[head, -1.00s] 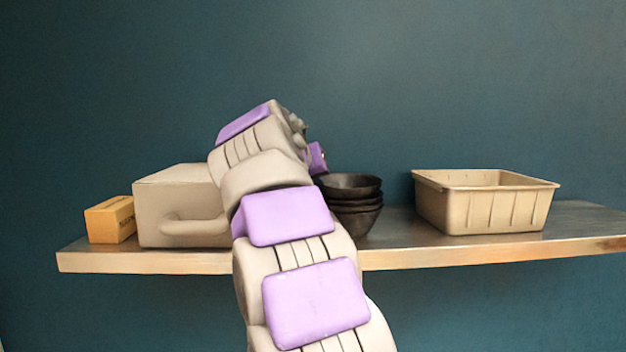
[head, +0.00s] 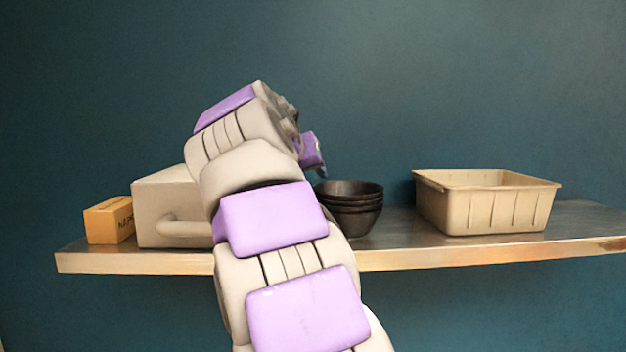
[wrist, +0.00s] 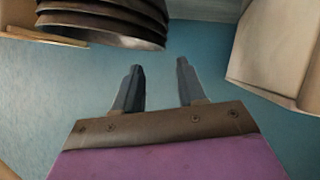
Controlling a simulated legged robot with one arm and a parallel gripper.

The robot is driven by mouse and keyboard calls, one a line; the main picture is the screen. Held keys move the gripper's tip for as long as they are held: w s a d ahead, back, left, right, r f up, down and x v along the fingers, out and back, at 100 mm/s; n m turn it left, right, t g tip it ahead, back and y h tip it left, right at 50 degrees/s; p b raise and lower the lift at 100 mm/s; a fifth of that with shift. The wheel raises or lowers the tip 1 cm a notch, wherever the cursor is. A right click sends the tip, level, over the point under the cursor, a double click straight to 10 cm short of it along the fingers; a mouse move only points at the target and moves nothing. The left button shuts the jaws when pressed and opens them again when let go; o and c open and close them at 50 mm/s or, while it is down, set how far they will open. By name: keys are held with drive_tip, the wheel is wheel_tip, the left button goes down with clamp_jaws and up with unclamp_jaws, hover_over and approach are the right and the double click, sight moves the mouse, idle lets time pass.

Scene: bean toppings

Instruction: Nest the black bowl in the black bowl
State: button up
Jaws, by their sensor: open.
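Several black bowls stand nested in one upright stack (head: 352,207) on the shelf, right of my arm in the head view. In the wrist view the stack (wrist: 110,18) shows at the top left, cut off by the frame edge. My gripper (wrist: 159,72) is open and empty in the wrist view, its two dark fingers apart from the bowls with only blue wall behind them. In the head view my arm hides most of the gripper; a purple part of it (head: 312,150) shows above and left of the stack.
A grey-beige box (head: 172,210) and an orange box (head: 108,221) stand at the left. Shelf between bowls and bin is clear.

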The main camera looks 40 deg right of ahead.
drive_tip(key=v, duration=1.3)
drive_tip(key=shift+f, duration=0.1)
drive_tip(key=s+a+f+n+g+y+b, duration=0.1)
drive_tip(key=s+f+y+b, duration=0.1)
drive_tip(key=f, duration=0.9)
drive_tip(key=s+a+f+n+g+y+b, duration=0.1)
drive_tip(key=s+f+n+g+b, duration=0.15)
drive_tip(key=f, duration=0.75)
drive_tip(key=s+a+f+n+g+y+b, duration=0.1)
drive_tip(key=s+f+y+b, duration=0.1)
drive_tip(key=f, duration=0.9)
drive_tip(key=s+a+f+g+y+b, duration=0.1)
drive_tip(key=s+a+f+b, duration=0.1)
drive_tip(key=s+f, duration=0.5)
drive_tip(key=s+a+f+n+g+y+b, duration=0.1)
drive_tip(key=s+a+f, duration=0.4)
drive_tip(key=f, duration=0.8)
drive_tip(key=s+a+f+n+g+y+b, duration=0.1)
drive_tip(key=s+a+f+g+y+b, duration=0.1)
drive_tip(key=s+f, duration=0.9)
drive_tip(key=shift+a+y+b, duration=0.7)
drive_tip(key=shift+a+b, duration=0.1)
drive_tip(key=shift+a, duration=0.3)
drive_tip(key=shift+d, duration=0.1)
